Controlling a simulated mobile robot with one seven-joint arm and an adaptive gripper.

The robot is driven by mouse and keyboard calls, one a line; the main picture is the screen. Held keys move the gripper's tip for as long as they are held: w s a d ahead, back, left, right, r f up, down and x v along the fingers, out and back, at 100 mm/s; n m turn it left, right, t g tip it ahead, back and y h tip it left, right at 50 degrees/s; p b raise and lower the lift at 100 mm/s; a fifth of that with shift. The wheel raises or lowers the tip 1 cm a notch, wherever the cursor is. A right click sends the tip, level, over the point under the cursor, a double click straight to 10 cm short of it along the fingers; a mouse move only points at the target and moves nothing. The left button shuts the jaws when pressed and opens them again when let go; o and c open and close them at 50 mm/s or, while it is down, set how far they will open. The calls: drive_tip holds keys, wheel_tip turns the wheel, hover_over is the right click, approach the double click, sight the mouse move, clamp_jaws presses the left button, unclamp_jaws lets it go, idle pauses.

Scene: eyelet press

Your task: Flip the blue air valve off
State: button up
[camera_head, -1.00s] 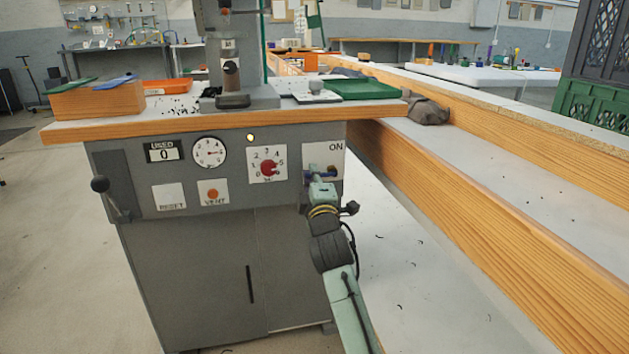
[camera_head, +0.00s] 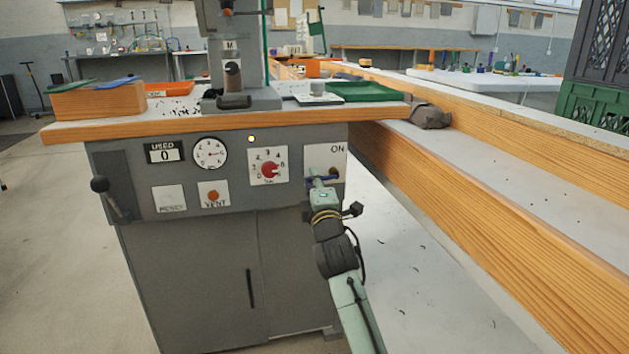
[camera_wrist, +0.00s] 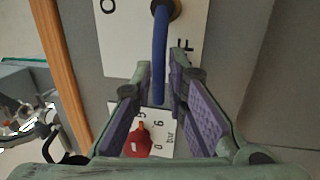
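The blue air valve (camera_wrist: 160,55) is a straight blue lever on a round dark pivot, set on a white plate (camera_wrist: 125,45) on the grey machine front. In the head view the lever is mostly hidden by my gripper (camera_head: 319,181); the word ON shows above the pivot. In the wrist view the lever points from the pivot towards the red knob, across the plate between an O on one side and an F on the other.
A red regulator knob (camera_head: 269,170) sits left of the valve, near my fingers. A gauge (camera_head: 210,153) and an orange vent button (camera_head: 212,195) are farther left. The wooden tabletop edge (camera_head: 200,130) overhangs above. A long wooden bench (camera_head: 470,210) runs close on the right.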

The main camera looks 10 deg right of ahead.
drive_tip(key=shift+o, duration=1.3)
wheel_tip(320, 180, up, 10)
drive_tip(key=shift+c, duration=0.4)
